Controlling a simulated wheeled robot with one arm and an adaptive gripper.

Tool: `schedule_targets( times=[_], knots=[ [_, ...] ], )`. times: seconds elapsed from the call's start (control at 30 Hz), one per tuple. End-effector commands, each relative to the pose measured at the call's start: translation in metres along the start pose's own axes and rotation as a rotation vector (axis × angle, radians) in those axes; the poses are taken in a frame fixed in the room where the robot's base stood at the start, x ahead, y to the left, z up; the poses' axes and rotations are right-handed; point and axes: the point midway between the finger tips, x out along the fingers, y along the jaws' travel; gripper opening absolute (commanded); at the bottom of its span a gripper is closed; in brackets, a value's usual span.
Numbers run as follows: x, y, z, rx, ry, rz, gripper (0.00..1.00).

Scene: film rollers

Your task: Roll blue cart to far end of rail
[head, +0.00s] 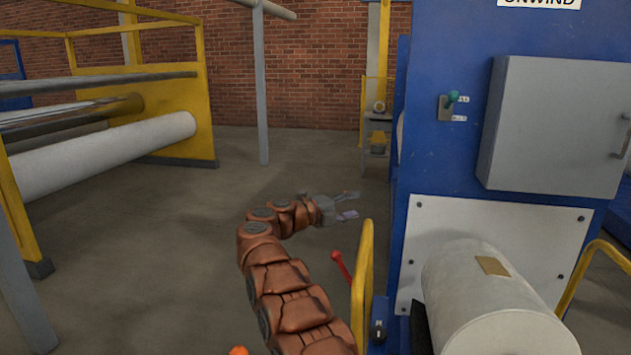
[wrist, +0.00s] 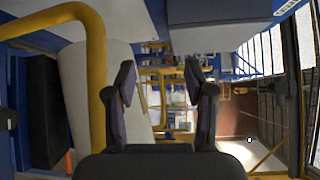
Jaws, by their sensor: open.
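I cannot clearly pick out a blue cart or its rail in either view. A large blue machine (head: 440,165) with an "UNWIND" sign stands at the right in the head view. My gripper (head: 352,204) is open and empty in the air, left of the machine and pointing right. The wrist view shows its two dark fingers (wrist: 160,72) apart with nothing between them. Beyond them is a distant yellow structure (wrist: 150,72), too small to make out. A thick yellow bar (wrist: 97,85) and a pale roll stand left of the fingers there.
A white roller (head: 100,155) lies in a yellow frame (head: 170,85) at the left. A grey post (head: 260,90) stands behind my arm. A red-knobbed lever (head: 342,266), a yellow handrail (head: 363,285) and a large white roll (head: 490,295) are near front right. The middle floor is open.

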Motion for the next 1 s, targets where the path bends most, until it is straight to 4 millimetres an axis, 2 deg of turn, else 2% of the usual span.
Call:
schedule_targets(
  times=[0.03, 0.2, 0.37, 0.5, 0.6, 0.73, 0.87, 1.0],
  knots=[
    [0.005, -0.022, 0.008, -0.010, -0.047, -0.017, 0.54],
    [0.009, -0.083, 0.040, -0.068, -0.241, -0.086, 0.54],
    [0.001, -0.129, 0.066, -0.145, -0.427, -0.148, 0.54],
    [-0.014, -0.161, 0.082, -0.226, -0.591, -0.195, 0.54],
    [-0.028, -0.180, 0.088, -0.290, -0.703, -0.226, 0.54],
    [-0.051, -0.195, 0.090, -0.388, -0.853, -0.258, 0.54],
    [-0.076, -0.202, 0.084, -0.497, -0.995, -0.282, 0.54],
    [-0.105, -0.198, 0.067, -0.627, -1.143, -0.294, 0.54]
  ],
)
